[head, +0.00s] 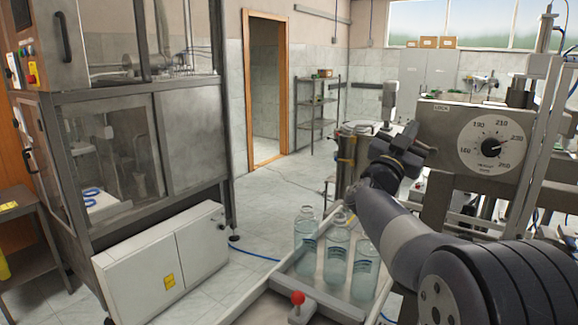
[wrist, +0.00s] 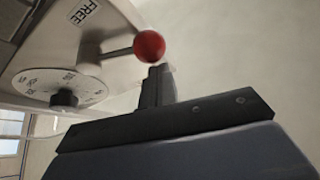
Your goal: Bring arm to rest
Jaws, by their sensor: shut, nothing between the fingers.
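My arm (head: 405,240) reaches from the lower right up toward the middle of the head view. My gripper (head: 412,138) is at its end, raised in front of the grey dial panel (head: 455,150), left of its round dial (head: 492,145). In the wrist view the fingers of my gripper (wrist: 157,84) are together with nothing between them. A red ball knob (wrist: 149,45) on a metal rod shows just beyond the fingertips in that view. I cannot tell whether they touch it. The rod comes from a panel marked FREE (wrist: 84,11), beside a dial (wrist: 62,88).
Several clear bottles (head: 336,257) stand on a metal tray or conveyor (head: 258,290) below my arm. Another red knob (head: 298,298) is at its near end. A framed machine cabinet (head: 190,150) stands at left, with a white box (head: 165,262) before it.

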